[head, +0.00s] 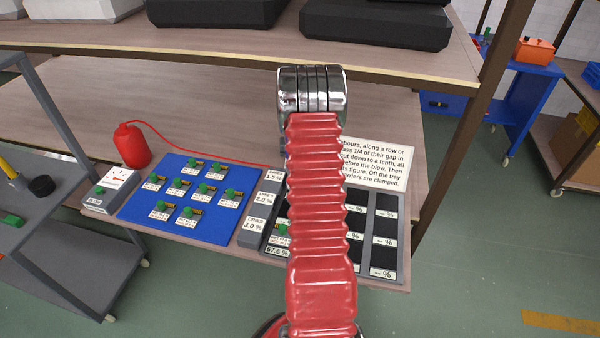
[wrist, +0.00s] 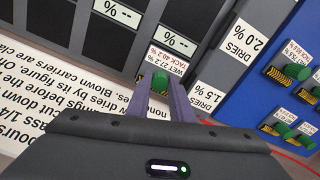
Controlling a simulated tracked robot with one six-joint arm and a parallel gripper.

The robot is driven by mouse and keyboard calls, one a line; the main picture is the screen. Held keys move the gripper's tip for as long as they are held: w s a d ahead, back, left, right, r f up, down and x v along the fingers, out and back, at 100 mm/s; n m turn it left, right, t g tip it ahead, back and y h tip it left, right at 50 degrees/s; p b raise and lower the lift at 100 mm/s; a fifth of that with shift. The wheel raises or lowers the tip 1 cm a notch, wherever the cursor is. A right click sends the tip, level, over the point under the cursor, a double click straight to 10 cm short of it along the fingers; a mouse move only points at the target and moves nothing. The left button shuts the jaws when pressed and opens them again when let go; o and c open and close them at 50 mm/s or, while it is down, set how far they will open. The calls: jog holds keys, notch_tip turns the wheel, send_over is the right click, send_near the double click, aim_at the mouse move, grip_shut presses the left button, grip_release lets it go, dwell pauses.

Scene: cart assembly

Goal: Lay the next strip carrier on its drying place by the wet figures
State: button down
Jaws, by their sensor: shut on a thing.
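My gripper (wrist: 158,92) is shut on the green knob of a strip carrier (wrist: 160,80) in the wrist view. The carrier's label reads WET 27.2 %, TACK 40.2 %. It is over the drying tray (wrist: 210,58), at the end place beside the DRIES 1.5 % label. I cannot tell if it rests on the floor there. In the head view my red arm hides the gripper and this carrier. The drying tray (head: 402,240) shows dark places with "-- %" figures. Another carrier (head: 282,230) lies in its near left place, figure 67.6 %.
A blue mat (head: 150,226) left of the drying tray holds several green-knobbed carriers. A printed card (head: 376,163) lies behind the tray. A shelf (head: 220,50) with dark boxes overhangs the back.

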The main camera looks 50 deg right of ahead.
jog(key=shift+f, duration=0.7)
dwell(0.6)
jog(key=c, duration=1.5)
grip_release()
jog(key=shift+r, duration=0.1)
notch_tip(320, 180, up, 6)
jog(key=shift+f, duration=0.25)
jog(key=shift+r+n, duration=0.1)
jog(key=shift+n, duration=0.2)
jog(key=shift+w+a, duration=0.15)
jog(key=shift+w, duration=0.1)
jog(key=w+a+r+n, duration=0.1)
jog(key=w+a, duration=0.3)
jog(key=a, duration=0.4)
jog(key=w+a+r+n, duration=0.2)
jog(key=w+a, duration=0.2)
jog(key=a, duration=0.5)
jog(key=w+a+r+n, duration=0.2)
jog(key=w+a, duration=0.3)
jog(key=a, duration=0.3)
jog(key=shift+a, duration=0.25)
